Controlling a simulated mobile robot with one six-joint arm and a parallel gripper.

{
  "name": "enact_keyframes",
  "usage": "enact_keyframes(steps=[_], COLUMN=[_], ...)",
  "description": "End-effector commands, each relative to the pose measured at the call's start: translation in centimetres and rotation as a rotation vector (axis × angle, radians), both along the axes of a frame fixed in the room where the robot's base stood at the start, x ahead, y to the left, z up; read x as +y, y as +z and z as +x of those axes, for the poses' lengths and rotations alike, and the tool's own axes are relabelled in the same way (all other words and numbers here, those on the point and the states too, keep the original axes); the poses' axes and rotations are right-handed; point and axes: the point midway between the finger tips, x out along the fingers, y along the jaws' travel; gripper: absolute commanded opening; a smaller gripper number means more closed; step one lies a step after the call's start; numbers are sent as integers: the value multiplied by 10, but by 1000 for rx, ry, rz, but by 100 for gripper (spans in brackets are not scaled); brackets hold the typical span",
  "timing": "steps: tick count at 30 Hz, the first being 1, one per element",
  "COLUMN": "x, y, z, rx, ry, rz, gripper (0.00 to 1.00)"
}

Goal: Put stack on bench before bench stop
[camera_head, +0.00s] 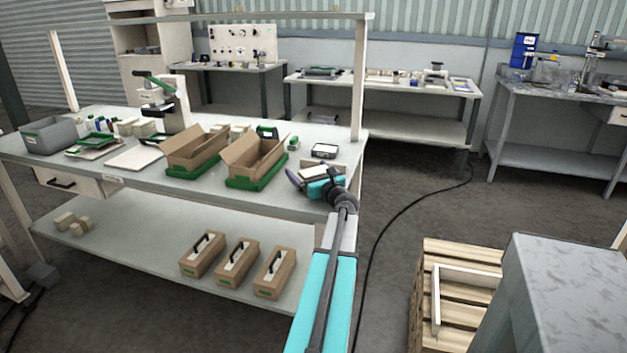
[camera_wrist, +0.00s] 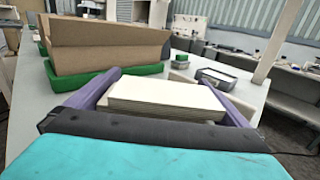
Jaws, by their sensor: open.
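A cream-white stack of flat sheets (camera_wrist: 165,97) lies between the two purple fingers of my gripper (camera_wrist: 162,78) in the wrist view. The fingers are open, one along each side. In the head view the stack (camera_head: 316,173) shows at the front right of the bench (camera_head: 225,183), partly behind my gripper. It looks low at the bench top; I cannot tell whether it touches the surface. A low beige strip (camera_wrist: 180,76) stands just beyond the stack and may be the bench stop; its lower part is hidden.
Two open cardboard boxes on green trays (camera_head: 258,183) stand left of my gripper, the nearer one close by. A small grey-black device (camera_head: 324,151) sits behind the stack. A bench post (camera_head: 358,80) rises at the back right. Three boxes (camera_head: 237,262) stand on the lower shelf.

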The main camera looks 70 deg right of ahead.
Motion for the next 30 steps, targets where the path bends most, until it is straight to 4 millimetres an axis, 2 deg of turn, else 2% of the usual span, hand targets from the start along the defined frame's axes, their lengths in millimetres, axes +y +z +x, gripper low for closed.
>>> enact_keyframes(steps=[17,24,26,30], x=[0,0,0,0], y=[0,0,0,0], z=[1,1,1,1], rx=[0,0,-1,-1], ry=[0,0,0,0], rz=[0,0,-1,-1], gripper=[100,60,56,56])
